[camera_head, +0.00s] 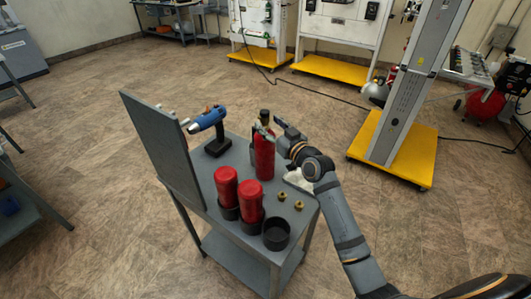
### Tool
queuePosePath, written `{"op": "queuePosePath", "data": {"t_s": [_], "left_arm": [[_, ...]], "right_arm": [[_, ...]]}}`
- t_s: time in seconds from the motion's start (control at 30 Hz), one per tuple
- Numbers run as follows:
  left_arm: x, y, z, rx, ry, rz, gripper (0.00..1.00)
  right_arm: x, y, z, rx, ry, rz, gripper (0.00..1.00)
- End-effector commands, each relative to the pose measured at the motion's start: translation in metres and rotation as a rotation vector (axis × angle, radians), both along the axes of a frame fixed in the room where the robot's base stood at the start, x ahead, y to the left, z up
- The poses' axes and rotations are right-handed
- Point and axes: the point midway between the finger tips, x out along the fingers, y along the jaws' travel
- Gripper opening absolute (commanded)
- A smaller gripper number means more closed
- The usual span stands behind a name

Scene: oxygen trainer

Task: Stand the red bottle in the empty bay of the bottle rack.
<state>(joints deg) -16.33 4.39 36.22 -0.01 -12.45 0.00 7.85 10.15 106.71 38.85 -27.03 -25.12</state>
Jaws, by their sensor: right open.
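The red bottle (264,160) stands upright on the grey cart, behind the rack, with a dark top. My right gripper (271,128) is open at the upper part of this bottle, reaching in from the right. Whether its fingers touch the bottle I cannot tell. The bottle rack shows as black round cups at the cart's front. Two cups hold upside-down-looking or capless red bottles (226,187) (249,201). The empty bay (276,234) is the open black cup at the right front. My left gripper is not in view.
The cart (229,240) has an upright grey panel (164,147) along its left side. A blue tool (207,120) on a dark stand is at the back left. Two brass fittings (281,196) (299,205) and a white item (298,181) lie on the right.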

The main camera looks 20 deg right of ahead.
Motion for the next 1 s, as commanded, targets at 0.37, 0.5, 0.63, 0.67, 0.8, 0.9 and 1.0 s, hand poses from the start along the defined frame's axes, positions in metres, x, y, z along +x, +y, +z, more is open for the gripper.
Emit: {"op": "queuePosePath", "data": {"t_s": [0.37, 0.5, 0.63, 0.67, 0.8, 0.9, 1.0], "left_arm": [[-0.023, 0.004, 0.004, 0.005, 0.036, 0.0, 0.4], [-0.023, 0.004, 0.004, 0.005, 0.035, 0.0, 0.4], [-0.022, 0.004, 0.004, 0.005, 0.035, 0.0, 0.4], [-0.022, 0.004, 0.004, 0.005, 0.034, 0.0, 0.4], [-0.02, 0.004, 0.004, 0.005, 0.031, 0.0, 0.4], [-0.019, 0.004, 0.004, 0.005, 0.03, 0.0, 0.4], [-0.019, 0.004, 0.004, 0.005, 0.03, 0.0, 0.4]], "right_arm": [[0.025, 0.007, 0.001, -0.001, 0.0, -0.001, 0.54], [0.025, 0.007, 0.001, -0.001, 0.0, -0.001, 0.41], [0.025, 0.007, 0.001, -0.001, 0.0, -0.001, 0.23], [0.025, 0.007, 0.001, -0.001, 0.0, -0.001, 0.19], [0.025, 0.007, 0.001, -0.001, 0.0, -0.001, 0.0], [0.025, 0.007, 0.001, -0.001, 0.0, -0.001, 0.0], [0.025, 0.007, 0.001, -0.001, 0.001, -0.001, 0.0]]}}
